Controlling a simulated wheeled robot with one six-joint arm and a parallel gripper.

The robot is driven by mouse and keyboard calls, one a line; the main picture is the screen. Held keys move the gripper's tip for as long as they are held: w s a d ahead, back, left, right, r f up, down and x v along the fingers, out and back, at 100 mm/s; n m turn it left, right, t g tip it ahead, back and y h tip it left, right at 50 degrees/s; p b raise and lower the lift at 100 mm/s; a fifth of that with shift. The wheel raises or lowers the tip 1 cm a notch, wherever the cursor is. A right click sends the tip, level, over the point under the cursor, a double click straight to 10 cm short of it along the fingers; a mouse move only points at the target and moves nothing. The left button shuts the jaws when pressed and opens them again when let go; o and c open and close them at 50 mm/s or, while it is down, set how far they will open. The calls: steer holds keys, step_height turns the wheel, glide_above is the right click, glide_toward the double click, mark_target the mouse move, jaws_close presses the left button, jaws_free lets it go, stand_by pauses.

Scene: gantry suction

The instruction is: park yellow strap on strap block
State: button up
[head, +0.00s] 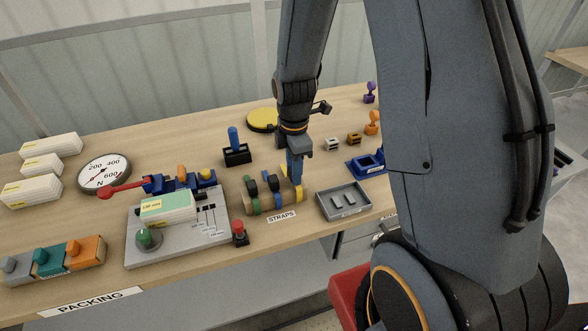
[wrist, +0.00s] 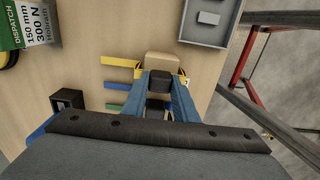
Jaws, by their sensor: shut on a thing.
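The strap block (head: 263,204) is a light wooden bar on the bench behind the STRAPS label; its end also shows in the wrist view (wrist: 163,61). A green strap (head: 248,196) and a blue strap with black grips are on it. The yellow strap (head: 298,173) is at the block's right end. In the wrist view the yellow strap (wrist: 184,78) shows beside the fingertips, next to the block. My gripper (wrist: 158,78) is shut on the yellow strap's black grip, pointing down. The fingers partly hide the strap, so I cannot tell whether it rests on the block.
A red-topped button (head: 240,232) and a grey panel (head: 180,245) stand to the left. A blue holder (head: 365,164) is farther right. A black holder (head: 236,154) stands behind.

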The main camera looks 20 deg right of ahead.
steer(key=shift+f, duration=0.4)
steer(key=o, duration=1.1)
steer(key=shift+o, duration=0.2)
steer(key=shift+r+b, duration=1.1)
steer(key=shift+r, duration=2.85)
steer(key=shift+s+m, duration=0.5)
steer(key=shift+m, duration=0.4)
steer(key=s+m+t+b, duration=0.1)
steer(key=s+m, duration=0.6)
steer(key=m, duration=0.7)
steer(key=shift+s+b, duration=0.15)
steer(key=shift+b, duration=0.7)
steer(key=shift+s+a+m, duration=0.1)
steer(key=shift+s+m, duration=0.45)
steer(key=shift+m, duration=0.55)
steer(key=shift+c, duration=0.5)
